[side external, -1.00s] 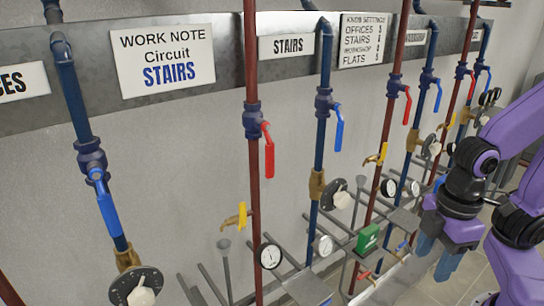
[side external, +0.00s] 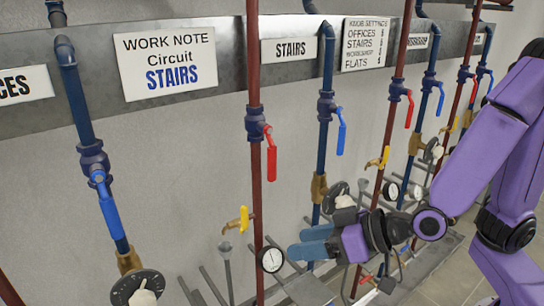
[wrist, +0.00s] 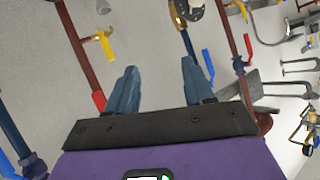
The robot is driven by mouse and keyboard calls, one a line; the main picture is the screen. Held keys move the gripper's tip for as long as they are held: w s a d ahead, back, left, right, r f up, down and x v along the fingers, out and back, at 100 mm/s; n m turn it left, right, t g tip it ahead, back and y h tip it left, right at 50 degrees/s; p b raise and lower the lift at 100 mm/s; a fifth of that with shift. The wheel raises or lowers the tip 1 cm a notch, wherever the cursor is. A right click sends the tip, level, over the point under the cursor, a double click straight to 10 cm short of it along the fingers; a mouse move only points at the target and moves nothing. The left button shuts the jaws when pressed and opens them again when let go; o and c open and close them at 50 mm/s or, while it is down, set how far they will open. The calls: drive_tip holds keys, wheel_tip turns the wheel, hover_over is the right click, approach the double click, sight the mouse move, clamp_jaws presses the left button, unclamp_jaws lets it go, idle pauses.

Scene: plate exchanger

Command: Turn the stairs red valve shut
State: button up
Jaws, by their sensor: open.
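The stairs red valve is a red lever (side external: 270,155) on the red pipe (side external: 254,80) beneath the STAIRS sign (side external: 289,47). Its lever hangs down roughly along the pipe, slightly to its right. My gripper (side external: 303,241) is low in front of the panel, below and right of this lever, its blue fingers pointing left. In the wrist view, my gripper (wrist: 160,68) has its fingers spread apart with nothing between them. A red piece (wrist: 98,101) on a red pipe shows left of the fingers; I cannot tell which valve it is.
A blue lever (side external: 341,135) hangs on the neighbouring blue pipe, with a dial knob (side external: 343,198) below. A yellow tap (side external: 239,220) and a round gauge (side external: 271,259) are low by the stairs red pipe. A work note (side external: 165,62) reads "Circuit STAIRS". Grey rods jut out below.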

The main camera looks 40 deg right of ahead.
drive_tip(key=w+d+r+m+t+h, duration=0.2)
drive_tip(key=w+d+m+t+h, duration=0.1)
drive_tip(key=w+d+t+h, duration=0.15)
drive_tip(key=m+t+h, duration=0.1)
drive_tip(key=t+h, duration=0.2)
approach(274, 158)
drive_tip(key=w, duration=1)
drive_tip(key=shift+w+d+f, duration=0.1)
drive_tip(key=shift+w, duration=0.3)
clamp_jaws()
